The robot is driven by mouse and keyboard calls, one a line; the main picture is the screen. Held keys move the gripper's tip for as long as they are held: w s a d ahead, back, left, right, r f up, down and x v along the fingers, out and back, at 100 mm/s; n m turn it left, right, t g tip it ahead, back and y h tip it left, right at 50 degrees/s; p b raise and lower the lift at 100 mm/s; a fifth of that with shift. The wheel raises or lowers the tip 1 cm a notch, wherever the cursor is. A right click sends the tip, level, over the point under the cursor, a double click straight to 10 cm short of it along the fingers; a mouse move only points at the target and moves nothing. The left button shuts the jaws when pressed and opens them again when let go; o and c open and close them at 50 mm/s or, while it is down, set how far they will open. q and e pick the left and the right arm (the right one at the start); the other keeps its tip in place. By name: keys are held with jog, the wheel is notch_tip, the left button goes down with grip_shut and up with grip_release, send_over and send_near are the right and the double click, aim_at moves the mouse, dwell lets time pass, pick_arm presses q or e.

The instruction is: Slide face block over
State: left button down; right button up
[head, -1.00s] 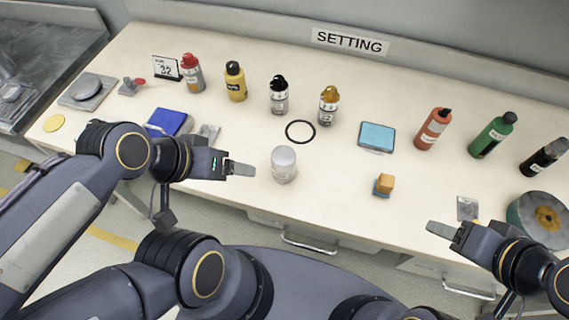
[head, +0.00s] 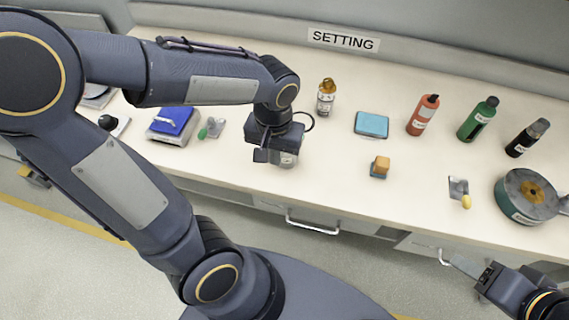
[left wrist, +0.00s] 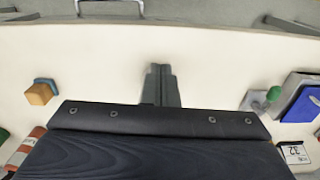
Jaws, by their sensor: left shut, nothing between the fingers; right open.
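A small orange block (head: 381,161) sits on a blue base (head: 378,173) near the middle front of the table. It also shows at the left of the left wrist view (left wrist: 40,93). I cannot tell whether this is the face block. My left gripper (left wrist: 160,85) is shut and empty, pointing down at the table. My right gripper (head: 466,266) is open at the lower right, in front of the table.
A light blue box (head: 371,124) lies behind the block. Bottles (head: 422,115) stand at the back. A large green-rimmed disc (head: 525,196) is at the right. A blue item (head: 173,121) is at the left. The table around the orange block is clear.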

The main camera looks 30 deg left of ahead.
pick_arm(q)
notch_tip(320, 180, down, 10)
jog(key=shift+s+f+b, duration=0.1)
jog(key=shift+b, duration=0.7)
jog(key=w, duration=0.2)
jog(key=p, duration=0.1)
jog(key=shift+w+a+r, duration=0.3)
jog(key=shift+w+r, duration=0.05)
jog(key=shift+w, duration=0.05)
jog(key=shift+w+a, duration=0.15)
jog(key=shift+w, duration=0.5)
pick_arm(e)
jog(key=shift+f, duration=0.25)
